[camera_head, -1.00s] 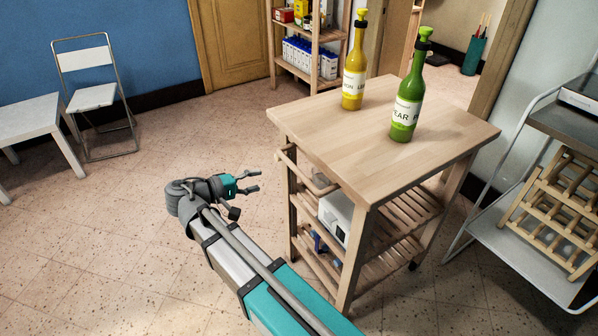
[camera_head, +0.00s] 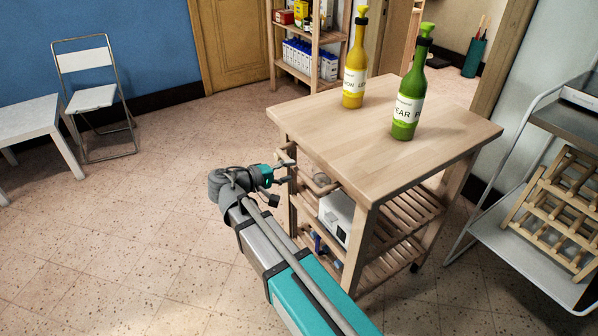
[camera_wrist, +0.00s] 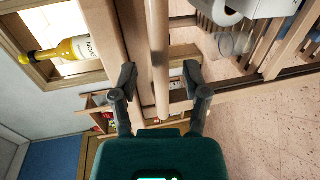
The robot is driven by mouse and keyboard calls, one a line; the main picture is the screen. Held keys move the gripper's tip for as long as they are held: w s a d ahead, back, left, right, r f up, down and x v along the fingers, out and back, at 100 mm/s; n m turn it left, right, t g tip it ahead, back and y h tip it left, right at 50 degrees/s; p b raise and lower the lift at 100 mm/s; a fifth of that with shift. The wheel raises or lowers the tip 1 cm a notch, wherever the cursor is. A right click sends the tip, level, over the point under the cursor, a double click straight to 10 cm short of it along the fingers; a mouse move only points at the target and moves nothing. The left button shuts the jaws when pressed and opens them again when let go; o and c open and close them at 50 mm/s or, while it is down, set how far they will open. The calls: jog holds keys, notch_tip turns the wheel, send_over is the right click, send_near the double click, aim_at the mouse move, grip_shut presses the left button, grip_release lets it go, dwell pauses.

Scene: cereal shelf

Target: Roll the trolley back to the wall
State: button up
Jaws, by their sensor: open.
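The wooden trolley (camera_head: 350,145) stands upright on the tiled floor, with a solid top and slatted lower shelves. Its handle bar runs along the left side; in the wrist view the bar (camera_wrist: 158,60) passes between my open fingers. My gripper (camera_head: 285,172) is at the trolley's left side, by the handle, and also shows in the wrist view (camera_wrist: 160,82). The fingers are apart, with a gap on both sides of the bar. A yellow bottle (camera_head: 355,75) and a green bottle (camera_head: 408,105) stand on the trolley top.
A metal rack (camera_head: 555,125) with a wooden bottle holder stands close at the right. A shelf unit (camera_head: 310,70) is behind the trolley. A folding chair (camera_head: 92,97) and white table (camera_head: 35,118) stand at the left by the blue wall (camera_head: 130,40). Floor between is clear.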

aim_at(298, 167)
jog(key=shift+x, duration=1.65)
jog(key=shift+c, duration=0.3)
grip_shut()
jog(key=shift+d, duration=0.1)
